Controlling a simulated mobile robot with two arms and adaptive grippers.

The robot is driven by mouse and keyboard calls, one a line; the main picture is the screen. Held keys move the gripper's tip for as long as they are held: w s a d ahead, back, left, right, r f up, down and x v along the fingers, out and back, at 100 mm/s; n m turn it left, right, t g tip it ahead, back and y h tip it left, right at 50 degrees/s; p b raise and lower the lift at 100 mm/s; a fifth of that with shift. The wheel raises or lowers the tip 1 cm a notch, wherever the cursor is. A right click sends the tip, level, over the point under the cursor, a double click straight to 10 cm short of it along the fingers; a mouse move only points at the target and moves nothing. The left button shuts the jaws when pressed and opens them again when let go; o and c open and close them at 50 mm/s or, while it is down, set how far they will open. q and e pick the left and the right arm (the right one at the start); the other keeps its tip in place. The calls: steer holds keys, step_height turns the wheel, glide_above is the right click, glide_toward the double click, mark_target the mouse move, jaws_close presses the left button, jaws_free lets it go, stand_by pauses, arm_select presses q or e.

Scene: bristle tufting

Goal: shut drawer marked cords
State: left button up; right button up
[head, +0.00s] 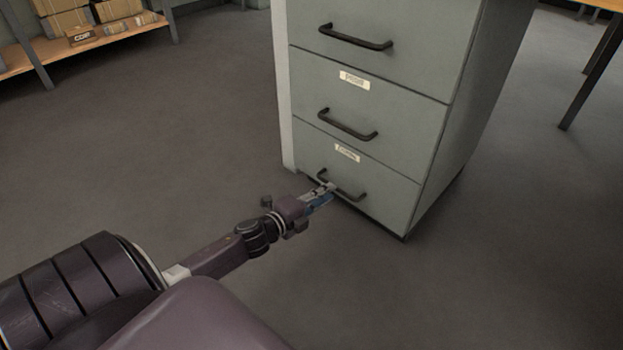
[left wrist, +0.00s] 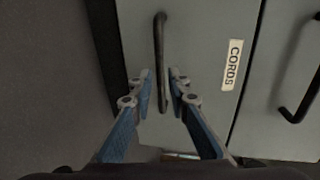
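The grey cabinet's bottom drawer (head: 378,193) has a black bar handle (head: 341,186) and a pale label (head: 347,152), too small to read in the head view. In the left wrist view the drawer front (left wrist: 204,55) bears the label CORDS (left wrist: 232,65), beside its handle (left wrist: 160,60). My left gripper (head: 328,187) is at this handle. Its blue-and-grey fingers (left wrist: 161,78) are apart, one on each side of the handle, with small gaps visible. The drawer looks nearly flush in the head view; I cannot tell whether it stands slightly out. My right gripper is not in view.
Two more drawers rise above, the middle one with a handle (head: 347,124) and label (head: 354,80), the upper with a handle (head: 355,37). A shelf with boxes (head: 120,8) stands at the far left. A table leg (head: 590,75) is at right. The floor around is clear.

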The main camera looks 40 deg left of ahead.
arm_select(q)
steer(key=v, duration=0.7)
steer(key=shift+w, duration=0.1)
